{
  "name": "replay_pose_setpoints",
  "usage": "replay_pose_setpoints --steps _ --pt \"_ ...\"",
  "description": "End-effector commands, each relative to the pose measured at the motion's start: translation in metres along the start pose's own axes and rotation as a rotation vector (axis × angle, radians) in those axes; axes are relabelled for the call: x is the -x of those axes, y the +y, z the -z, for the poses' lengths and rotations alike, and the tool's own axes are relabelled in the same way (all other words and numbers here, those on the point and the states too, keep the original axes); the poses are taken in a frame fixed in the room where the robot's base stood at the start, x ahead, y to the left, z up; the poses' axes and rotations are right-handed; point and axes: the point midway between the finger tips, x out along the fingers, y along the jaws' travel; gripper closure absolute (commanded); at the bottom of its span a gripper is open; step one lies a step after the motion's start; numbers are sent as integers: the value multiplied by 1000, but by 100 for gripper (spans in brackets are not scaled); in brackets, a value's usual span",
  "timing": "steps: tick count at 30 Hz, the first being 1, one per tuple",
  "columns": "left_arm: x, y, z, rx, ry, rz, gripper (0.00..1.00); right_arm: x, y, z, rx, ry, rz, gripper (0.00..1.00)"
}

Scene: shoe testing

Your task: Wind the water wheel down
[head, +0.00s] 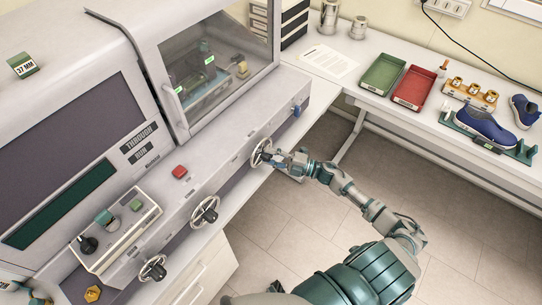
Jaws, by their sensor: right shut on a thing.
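Three spoked handwheels sit along the sloping front of the grey machine: a far one (257,160), a middle one (204,212) and a near one (153,269). Their labels are too small to read, so I cannot tell by name which is the water wheel. My right gripper (277,158) is shut on the rim of the far handwheel, at its right side. The fingers hide part of that rim.
The back bench holds a green tray (383,77), a red tray (413,88) and blue shoes (485,128). Open floor lies right of the machine.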

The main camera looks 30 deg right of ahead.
Motion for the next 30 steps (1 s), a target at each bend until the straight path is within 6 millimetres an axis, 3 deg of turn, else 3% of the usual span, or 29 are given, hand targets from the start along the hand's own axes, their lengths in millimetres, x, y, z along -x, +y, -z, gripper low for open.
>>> replay_pose_setpoints --steps 12,30 --pt "7 0 1 0 1 0 58 0 -1 1 212 1 93 97" --pt "8 0 2 0 2 0 58 0 -4 2 254 1 115 97"
